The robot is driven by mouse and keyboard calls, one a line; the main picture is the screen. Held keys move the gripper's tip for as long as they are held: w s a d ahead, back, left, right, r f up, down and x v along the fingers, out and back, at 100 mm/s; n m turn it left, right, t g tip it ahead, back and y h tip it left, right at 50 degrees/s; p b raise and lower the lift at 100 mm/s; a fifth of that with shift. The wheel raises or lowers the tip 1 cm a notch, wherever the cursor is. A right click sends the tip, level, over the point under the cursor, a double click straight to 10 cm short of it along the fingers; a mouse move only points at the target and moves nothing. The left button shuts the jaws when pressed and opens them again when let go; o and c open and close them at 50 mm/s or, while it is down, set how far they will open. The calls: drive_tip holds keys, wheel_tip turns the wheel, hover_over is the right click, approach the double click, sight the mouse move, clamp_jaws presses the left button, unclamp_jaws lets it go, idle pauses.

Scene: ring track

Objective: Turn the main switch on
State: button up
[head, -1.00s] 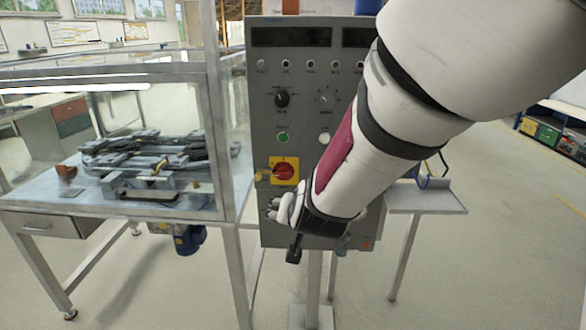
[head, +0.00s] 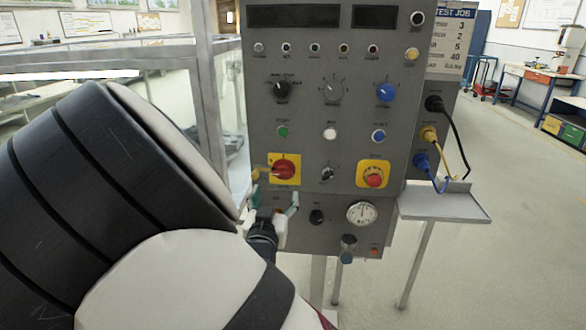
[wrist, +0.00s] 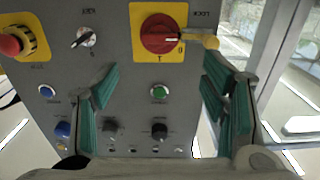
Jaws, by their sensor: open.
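The main switch (head: 285,169) is a red rotary knob on a yellow square plate, low on the left of the grey control panel (head: 232,110). The switch also shows at the top of the wrist view (wrist: 160,32), which sees the panel upside down. There, its pale pointer mark points right, toward a yellow tab (wrist: 210,42). My gripper (head: 274,198) is open and empty just below the switch plate in the head view. Its green-padded fingers (wrist: 160,85) spread to both sides below the switch in the wrist view. I see no contact with the knob.
A red emergency button (head: 373,174) on yellow sits right of the switch. Knobs, coloured buttons and a gauge (head: 362,213) surround it. A glass-walled metal enclosure (head: 205,80) stands left. Plugged cables (head: 440,150) and a small shelf (head: 445,203) are at right.

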sight(282, 173)
drive_tip(key=w, duration=1)
drive_tip(key=shift+w+d+b, duration=0.2)
drive_tip(key=shift+b, duration=0.2)
drive_tip(key=shift+c, duration=0.6)
drive_tip(key=c, duration=1)
